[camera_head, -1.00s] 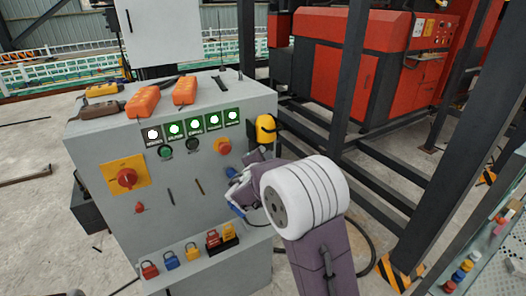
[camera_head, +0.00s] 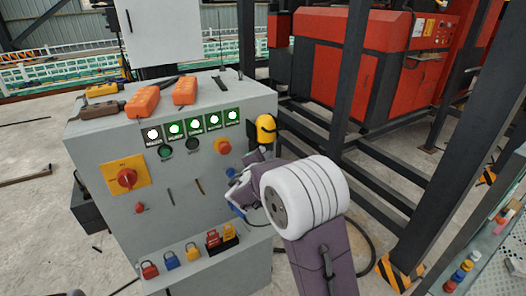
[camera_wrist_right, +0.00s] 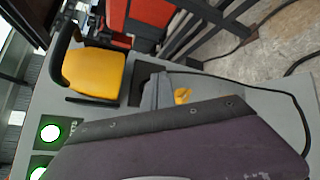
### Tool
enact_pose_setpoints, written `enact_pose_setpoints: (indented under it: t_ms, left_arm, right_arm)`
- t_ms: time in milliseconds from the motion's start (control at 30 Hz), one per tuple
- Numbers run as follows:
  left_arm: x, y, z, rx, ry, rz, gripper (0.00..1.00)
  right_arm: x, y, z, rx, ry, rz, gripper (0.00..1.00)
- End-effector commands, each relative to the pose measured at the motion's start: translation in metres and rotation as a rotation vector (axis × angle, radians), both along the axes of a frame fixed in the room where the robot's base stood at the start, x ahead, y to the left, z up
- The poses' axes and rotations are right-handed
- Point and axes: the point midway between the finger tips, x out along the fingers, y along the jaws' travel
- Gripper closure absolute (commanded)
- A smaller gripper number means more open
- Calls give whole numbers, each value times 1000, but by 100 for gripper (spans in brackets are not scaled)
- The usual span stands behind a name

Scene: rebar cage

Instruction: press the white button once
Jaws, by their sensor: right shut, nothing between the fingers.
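A row of several round white buttons runs along the upper front of the grey control box (camera_head: 110,215). The leftmost white button (camera_head: 152,134) sits on a dark plate, and the others, such as the one at the row's right end (camera_head: 233,115), sit on green plates. In the right wrist view, two white discs on green plates show at the lower left, one of them whole (camera_wrist_right: 50,132). My right gripper (camera_head: 234,190) is shut and empty in front of the box's right side, below and right of the row, apart from the buttons.
A yellow device (camera_head: 265,128) with a dark bracket sticks out at the box's right edge. A red rotary switch (camera_head: 127,178) on a yellow plate and several padlocks (camera_head: 172,260) are on the front. Orange boxes (camera_head: 143,101) lie on top. Dark steel posts (camera_head: 352,80) stand to the right.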

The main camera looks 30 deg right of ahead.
Motion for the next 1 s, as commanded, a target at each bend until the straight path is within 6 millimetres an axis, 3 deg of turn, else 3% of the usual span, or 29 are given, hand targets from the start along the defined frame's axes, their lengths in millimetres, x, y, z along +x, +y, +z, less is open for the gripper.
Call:
enact_pose_setpoints:
  t_ms: [1000]
  left_arm:
    - [0,0,-5,0,0,0,64]
  right_arm:
    - [13,1,0,0,0,0,100]
